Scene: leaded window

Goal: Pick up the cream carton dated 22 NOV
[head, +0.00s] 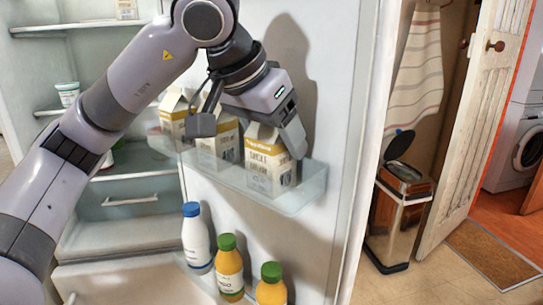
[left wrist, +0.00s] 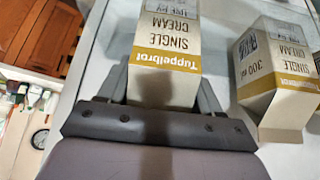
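Three cream cartons with yellow bands stand in the upper door shelf of the fridge. The right one (head: 268,170) is marked single cream and also shows in the left wrist view (left wrist: 168,35). The middle carton (head: 222,145) stands beside it and appears at the right of the left wrist view (left wrist: 275,72); the left carton (head: 174,118) is partly behind my arm. My left gripper (head: 275,140) is at the right carton's top, with its fingers either side of it, seemingly without gripping. Dates are unreadable or hidden. My right gripper is out of view.
The clear door shelf (head: 300,200) has a raised front wall around the cartons. Below stand a blue-capped bottle (head: 196,240) and two green-capped bottles (head: 229,270). A pedal bin (head: 397,205) stands right of the fridge door. A tub (head: 67,94) sits inside the fridge.

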